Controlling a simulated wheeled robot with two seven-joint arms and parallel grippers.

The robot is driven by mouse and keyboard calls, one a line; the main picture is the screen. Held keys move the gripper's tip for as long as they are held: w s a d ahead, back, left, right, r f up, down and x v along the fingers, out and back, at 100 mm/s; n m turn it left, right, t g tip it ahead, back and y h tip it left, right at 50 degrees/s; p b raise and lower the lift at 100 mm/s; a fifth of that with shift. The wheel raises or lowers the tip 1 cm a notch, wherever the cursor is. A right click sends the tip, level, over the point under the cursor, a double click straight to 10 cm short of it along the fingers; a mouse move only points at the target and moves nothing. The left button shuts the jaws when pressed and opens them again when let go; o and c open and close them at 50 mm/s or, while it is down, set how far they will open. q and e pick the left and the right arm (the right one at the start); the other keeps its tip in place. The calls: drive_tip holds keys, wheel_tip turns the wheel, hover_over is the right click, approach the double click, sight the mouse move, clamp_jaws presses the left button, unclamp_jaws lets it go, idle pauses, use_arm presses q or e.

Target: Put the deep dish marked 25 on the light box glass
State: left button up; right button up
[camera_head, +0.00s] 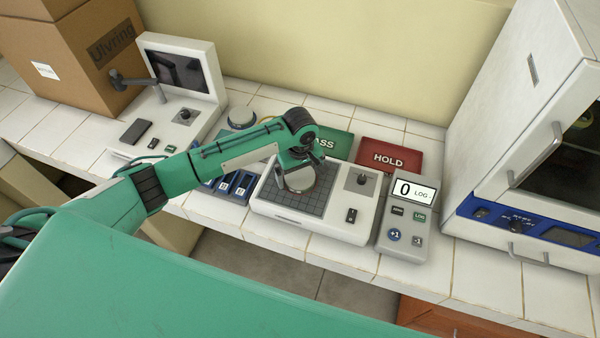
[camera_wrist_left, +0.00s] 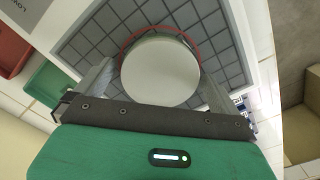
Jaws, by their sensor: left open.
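A round dish (camera_wrist_left: 160,72) with a pale flat top and a red line around its edge sits on the dark gridded light box glass (camera_wrist_left: 105,30). In the head view, the dish (camera_head: 298,181) is partly hidden by my left gripper (camera_head: 297,172). My left gripper (camera_wrist_left: 157,80) is open, with one finger on each side of the dish. No 25 mark can be read on the dish. The light box (camera_head: 310,228) is white, and its glass (camera_head: 287,202) shows around the dish. My right gripper is not in view.
A counter unit with a LOG display (camera_head: 408,215) stands right of the light box. A red HOLD mat (camera_head: 388,157) and a green PASS mat (camera_head: 338,142) lie behind. Another round dish (camera_head: 242,117) is behind my arm. The incubator (camera_head: 525,130) stands at right.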

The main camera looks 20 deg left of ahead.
sight(300, 175)
use_arm(q)
wheel_tip(300, 175, up, 12)
drive_tip(key=b, duration=0.3)
idle(0.4)
